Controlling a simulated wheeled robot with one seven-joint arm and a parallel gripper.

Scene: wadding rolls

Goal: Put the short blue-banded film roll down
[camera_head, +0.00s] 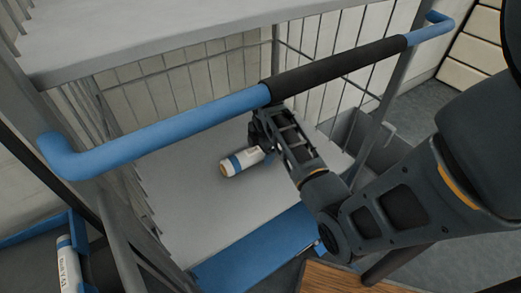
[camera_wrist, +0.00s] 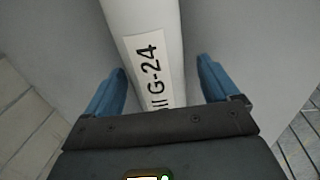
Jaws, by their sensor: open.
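The short film roll (camera_head: 238,163) is white with a blue band and an orange-tinted end. It lies on its side on the grey lower shelf (camera_head: 190,215) of a wire-sided cart. My gripper (camera_head: 264,148) is at the roll's right end, reaching in below the cart's handle. In the wrist view my gripper (camera_wrist: 162,82) is open, with one blue finger on each side of the white roll (camera_wrist: 148,20). Gaps show between the roll and both fingers. A label reading "G-24" faces the wrist camera. The band is not visible in that view.
The blue handle (camera_head: 175,130) with a black grip crosses above my gripper. A grey upper shelf (camera_head: 150,35) overhangs at the back. The lower shelf is clear left of the roll.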

